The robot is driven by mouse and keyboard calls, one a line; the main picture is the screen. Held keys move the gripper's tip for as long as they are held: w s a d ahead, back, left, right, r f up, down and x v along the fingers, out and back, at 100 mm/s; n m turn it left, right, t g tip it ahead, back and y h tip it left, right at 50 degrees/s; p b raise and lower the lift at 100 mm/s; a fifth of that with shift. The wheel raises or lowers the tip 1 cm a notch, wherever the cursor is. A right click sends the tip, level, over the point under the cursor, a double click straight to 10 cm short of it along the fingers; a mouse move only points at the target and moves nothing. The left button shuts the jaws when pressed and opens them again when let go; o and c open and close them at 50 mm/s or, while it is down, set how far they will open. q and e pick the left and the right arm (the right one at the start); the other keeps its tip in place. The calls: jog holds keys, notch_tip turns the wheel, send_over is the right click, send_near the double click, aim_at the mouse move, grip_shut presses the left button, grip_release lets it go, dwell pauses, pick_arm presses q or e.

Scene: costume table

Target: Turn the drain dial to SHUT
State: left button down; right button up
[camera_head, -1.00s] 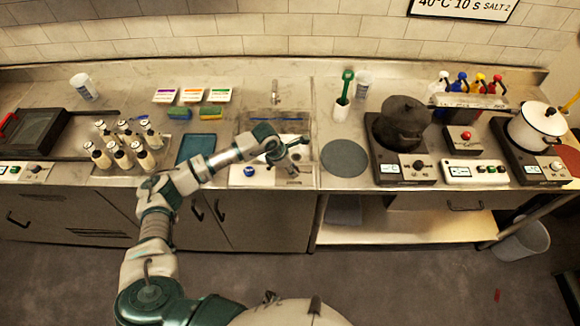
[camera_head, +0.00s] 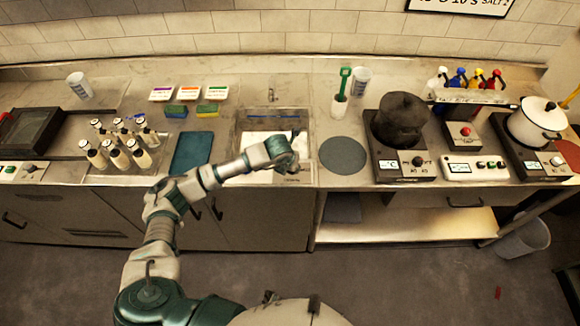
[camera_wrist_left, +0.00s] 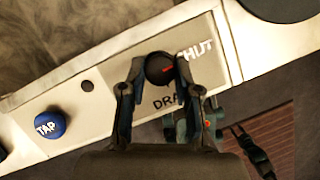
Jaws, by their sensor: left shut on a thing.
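The black drain dial (camera_wrist_left: 159,68) with a red mark is between the fingers of my left gripper (camera_wrist_left: 160,80) in the left wrist view. The gripper is shut on it. The red mark lies on the dial's right side, roughly towards the printed word SHUT (camera_wrist_left: 199,49). The DRAIN lettering is partly covered by a finger. In the head view my left gripper (camera_head: 291,168) is at the front panel below the sink basin, and the arm hides the dial there.
A blue TAP knob (camera_wrist_left: 49,123) sits on the same panel, left of the dial in the wrist view. The sink (camera_head: 272,119) is behind my left arm. A round grey mat (camera_head: 343,155) lies to the right, and several bottles (camera_head: 121,141) stand to the left.

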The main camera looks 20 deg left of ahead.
pick_arm(q)
jog(key=shift+w+r+n, duration=0.2)
jog(key=shift+r+n, duration=0.05)
jog(key=shift+n, duration=0.15)
jog(key=c, duration=1)
grip_release()
jog(key=shift+o, duration=0.9)
jog(key=shift+f, duration=0.2)
jog(key=v, duration=1.1)
jog(key=shift+s+r, duration=0.2)
jog(key=shift+r, duration=0.15)
jog(key=shift+d, duration=0.1)
